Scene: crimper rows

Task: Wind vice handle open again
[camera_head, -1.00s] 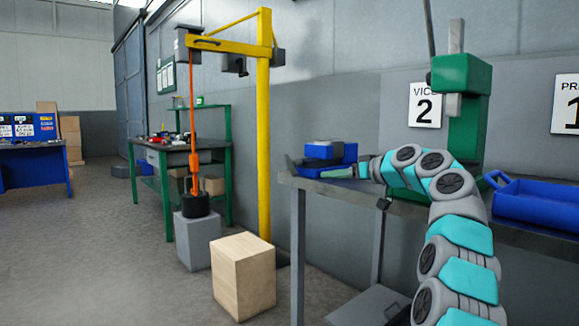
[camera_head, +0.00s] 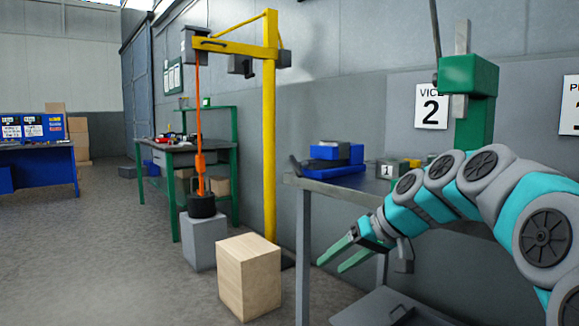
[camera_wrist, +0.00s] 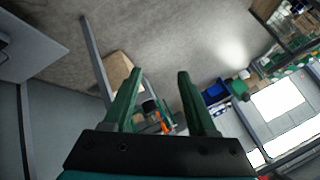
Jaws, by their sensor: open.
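A blue vice (camera_head: 337,160) sits at the left end of the grey workbench (camera_head: 318,188). A dark handle-like bar (camera_head: 296,163) sticks out at its left side, partly hidden by the vice body; how far it is wound cannot be told. My gripper (camera_head: 332,266) is open and empty, with green fingers spread. It hangs in front of the bench, below the top and apart from the vice. In the wrist view the open gripper (camera_wrist: 159,72) points over the floor, and I cannot make out the vice there.
A green press (camera_head: 470,100) stands behind my arm. A small block marked 1 (camera_head: 387,170) lies right of the vice. A wooden block (camera_head: 248,277) and yellow crane post (camera_head: 269,150) stand left. Floor (camera_head: 120,250) further left is clear.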

